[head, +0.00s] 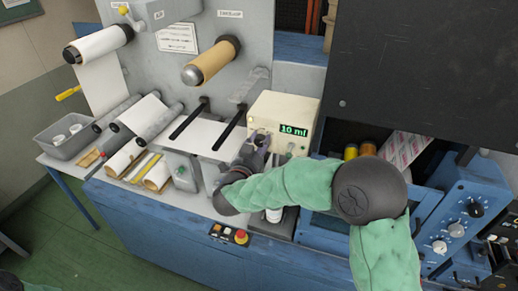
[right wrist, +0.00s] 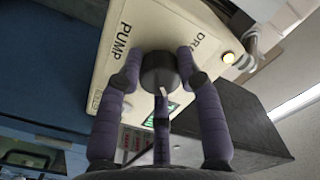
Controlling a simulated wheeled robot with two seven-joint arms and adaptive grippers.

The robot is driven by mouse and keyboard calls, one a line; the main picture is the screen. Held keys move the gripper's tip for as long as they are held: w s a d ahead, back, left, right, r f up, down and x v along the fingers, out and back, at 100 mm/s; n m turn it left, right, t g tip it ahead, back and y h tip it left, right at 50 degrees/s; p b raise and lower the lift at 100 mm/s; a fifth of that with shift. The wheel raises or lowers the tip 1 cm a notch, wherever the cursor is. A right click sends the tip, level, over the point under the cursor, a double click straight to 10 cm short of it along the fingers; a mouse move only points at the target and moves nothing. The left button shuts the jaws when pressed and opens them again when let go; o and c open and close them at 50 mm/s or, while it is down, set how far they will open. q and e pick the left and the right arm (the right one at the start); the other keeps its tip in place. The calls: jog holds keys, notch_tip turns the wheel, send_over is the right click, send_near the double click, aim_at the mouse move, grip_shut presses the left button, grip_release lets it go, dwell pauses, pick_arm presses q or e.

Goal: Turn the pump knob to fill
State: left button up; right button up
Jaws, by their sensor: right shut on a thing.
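The cream pump box (head: 285,112) stands on the machine bench with a green "10 ml" display. It fills the upper part of the right wrist view (right wrist: 150,25), where the words "PUMP" and "DRA…" show. The dark round pump knob (right wrist: 158,70) has a white pointer mark, which points down in that view. My right gripper (right wrist: 158,75) has purple fingers closed around the knob, two at its sides and one below. In the head view the right gripper (head: 259,143) is at the box's left front, and its hand hides the knob. My left gripper is not in view.
A lit round button (right wrist: 228,57) is close to the right finger. A blue control panel (head: 455,225) stands at the right.

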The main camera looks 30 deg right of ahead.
jog(key=shift+d+r+m, duration=0.15)
jog(key=shift+r+m, duration=0.35)
jog(key=shift+r, duration=0.1)
jog(key=o, duration=1.1)
jog(key=shift+o, duration=0.2)
jog(key=shift+f, duration=0.2)
jog(key=shift+f, duration=0.1)
jog(key=shift+s+a+f, duration=0.1)
jog(key=shift+s+a, duration=0.1)
jog(key=shift+a, duration=0.15)
jog(key=v, duration=1.1)
jog(key=shift+s+a, duration=0.1)
